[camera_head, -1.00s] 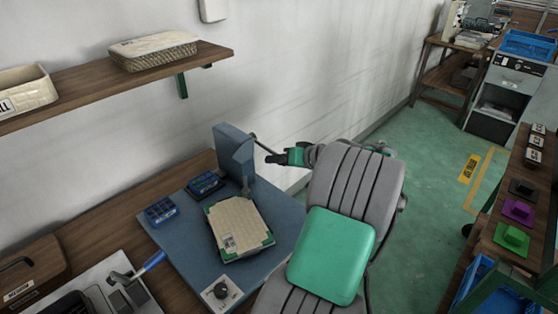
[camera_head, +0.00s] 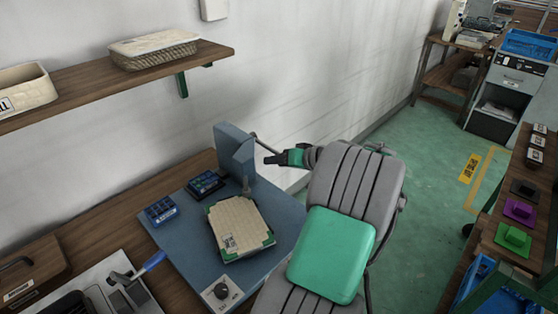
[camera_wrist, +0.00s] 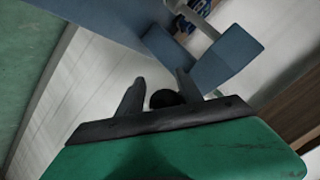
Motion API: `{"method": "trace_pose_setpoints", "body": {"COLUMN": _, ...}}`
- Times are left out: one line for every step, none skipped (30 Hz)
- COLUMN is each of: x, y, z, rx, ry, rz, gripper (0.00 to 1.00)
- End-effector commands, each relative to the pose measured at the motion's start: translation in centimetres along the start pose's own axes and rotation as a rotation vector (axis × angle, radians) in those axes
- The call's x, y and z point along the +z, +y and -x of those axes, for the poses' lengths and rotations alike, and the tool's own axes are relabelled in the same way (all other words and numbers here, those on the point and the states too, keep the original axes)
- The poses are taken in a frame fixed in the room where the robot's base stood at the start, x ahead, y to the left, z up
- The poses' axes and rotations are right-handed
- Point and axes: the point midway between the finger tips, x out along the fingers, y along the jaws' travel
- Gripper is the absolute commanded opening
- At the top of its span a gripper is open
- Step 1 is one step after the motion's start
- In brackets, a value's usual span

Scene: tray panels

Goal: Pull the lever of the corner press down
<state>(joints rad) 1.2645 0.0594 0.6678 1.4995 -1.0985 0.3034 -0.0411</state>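The corner press (camera_head: 234,152) is a blue upright frame on a blue base plate against the wall. Its lever (camera_head: 266,146) is a thin dark rod that slopes from the press head down to the right. The lever ends in a black ball knob (camera_wrist: 167,98). My gripper (camera_head: 271,160) is at the lever's end, to the right of the press. In the wrist view, the two dark fingers (camera_wrist: 160,76) stand apart on either side of the knob, with narrow gaps seeming to show beside it. The knob is hidden by the fingers in the head view.
A beige panel (camera_head: 240,228) with green corners lies on the base plate (camera_head: 185,237), below the press. Two small blue bins (camera_head: 160,210) (camera_head: 205,184) stand to its left. A black dial (camera_head: 221,291) is at the front. A wooden shelf (camera_head: 110,88) hangs on the wall.

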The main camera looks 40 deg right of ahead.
Motion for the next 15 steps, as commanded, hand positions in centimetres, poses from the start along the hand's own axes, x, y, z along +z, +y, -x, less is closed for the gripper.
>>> {"method": "trace_pose_setpoints", "body": {"x": -0.03, "y": 0.07, "z": 0.01, "rx": 0.002, "ry": 0.001, "rz": 0.000, "gripper": 0.43}}
{"method": "trace_pose_setpoints", "body": {"x": -0.07, "y": 0.05, "z": 0.03, "rx": 0.002, "ry": 0.002, "rz": 0.001, "gripper": 0.46}}
{"method": "trace_pose_setpoints", "body": {"x": -0.11, "y": 0.03, "z": 0.06, "rx": 0.002, "ry": 0.002, "rz": 0.002, "gripper": 0.49}}
{"method": "trace_pose_setpoints", "body": {"x": -0.14, "y": 0.02, "z": 0.08, "rx": 0.002, "ry": 0.002, "rz": 0.002, "gripper": 0.51}}
{"method": "trace_pose_setpoints", "body": {"x": -0.16, "y": 0.03, "z": 0.12, "rx": 0.002, "ry": 0.003, "rz": 0.002, "gripper": 0.51}}
{"method": "trace_pose_setpoints", "body": {"x": -0.19, "y": 0.03, "z": 0.15, "rx": 0.002, "ry": 0.004, "rz": 0.003, "gripper": 0.51}}
{"method": "trace_pose_setpoints", "body": {"x": -0.21, "y": 0.03, "z": 0.17, "rx": 0.002, "ry": 0.004, "rz": 0.003, "gripper": 0.51}}
{"method": "trace_pose_setpoints", "body": {"x": -0.23, "y": 0.02, "z": 0.18, "rx": 0.002, "ry": 0.004, "rz": 0.003, "gripper": 0.51}}
{"method": "trace_pose_setpoints", "body": {"x": -0.25, "y": 0.02, "z": 0.19, "rx": 0.002, "ry": 0.005, "rz": 0.004, "gripper": 0.51}}
{"method": "trace_pose_setpoints", "body": {"x": -0.26, "y": 0.01, "z": 0.20, "rx": 0.002, "ry": 0.005, "rz": 0.004, "gripper": 0.51}}
{"method": "trace_pose_setpoints", "body": {"x": -0.14, "y": 0.07, "z": 0.17, "rx": 0.003, "ry": 0.003, "rz": 0.001, "gripper": 0.51}}
{"method": "trace_pose_setpoints", "body": {"x": -0.14, "y": 0.05, "z": 0.21, "rx": 0.002, "ry": 0.003, "rz": 0.002, "gripper": 0.51}}
{"method": "trace_pose_setpoints", "body": {"x": -0.14, "y": 0.07, "z": 0.31, "rx": 0.002, "ry": 0.003, "rz": 0.002, "gripper": 0.51}}
{"method": "trace_pose_setpoints", "body": {"x": -0.13, "y": 0.10, "z": 0.47, "rx": 0.003, "ry": 0.003, "rz": 0.002, "gripper": 0.51}}
{"method": "trace_pose_setpoints", "body": {"x": -0.10, "y": 0.15, "z": 0.75, "rx": 0.003, "ry": 0.004, "rz": 0.001, "gripper": 0.51}}
